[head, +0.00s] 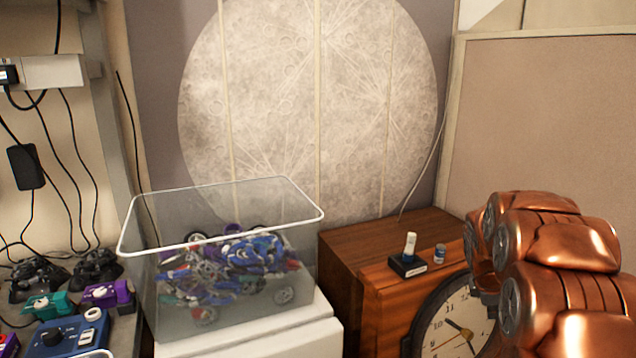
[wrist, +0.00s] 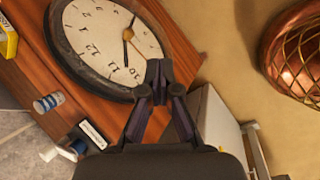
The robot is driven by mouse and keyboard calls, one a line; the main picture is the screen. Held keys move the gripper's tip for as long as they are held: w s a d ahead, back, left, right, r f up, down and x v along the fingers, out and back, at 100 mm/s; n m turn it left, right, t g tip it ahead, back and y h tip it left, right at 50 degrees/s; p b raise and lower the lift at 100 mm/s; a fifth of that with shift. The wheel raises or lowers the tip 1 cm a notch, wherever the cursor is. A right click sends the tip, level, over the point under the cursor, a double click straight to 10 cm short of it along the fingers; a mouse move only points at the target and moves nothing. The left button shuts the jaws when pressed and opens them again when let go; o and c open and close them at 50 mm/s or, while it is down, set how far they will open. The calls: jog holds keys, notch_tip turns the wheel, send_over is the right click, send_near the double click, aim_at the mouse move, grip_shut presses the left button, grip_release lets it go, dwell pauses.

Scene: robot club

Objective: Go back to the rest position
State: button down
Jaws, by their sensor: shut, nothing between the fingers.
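My gripper (wrist: 158,72) shows in the wrist view with its two dark fingers shut together and nothing between them. Its tips overlap the lower edge of a round clock (wrist: 108,45) in that view, and I cannot tell how far apart they are in depth. In the head view my copper arm fills the lower right, in front of the wooden cabinet, and the gripper cannot be made out there. The clock (head: 452,322) is partly hidden by my arm in the head view.
The wooden cabinet (head: 345,270) bears a black stand (head: 408,265) with a white upright piece and a small blue-and-white jar (head: 440,253). Left of it, a clear bin (head: 160,300) of colourful parts stands on a white surface. Game controllers (head: 95,265) lie at far left.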

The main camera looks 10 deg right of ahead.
jog(key=s+a+r+m+g+y+p, duration=0.1)
jog(key=s+a+r+m, duration=0.2)
jog(key=s+a, duration=0.5)
jog(key=s+a+r+m+y+p, duration=0.1)
jog(key=s+a+r+m, duration=0.2)
jog(key=s+a, duration=0.45)
jog(key=s+a+m+g+y, duration=0.1)
jog(key=s+a+m, duration=0.2)
jog(key=s+a, duration=0.4)
jog(key=s+a+r+m+g+y+p, duration=0.1)
jog(key=s+a+m, duration=0.2)
jog(key=s+a, duration=0.5)
jog(key=s, duration=0.4)
jog(key=shift+s+a+m+g+y, duration=0.2)
jog(key=shift+s+m+g+y, duration=0.1)
jog(key=shift+m+g, duration=0.1)
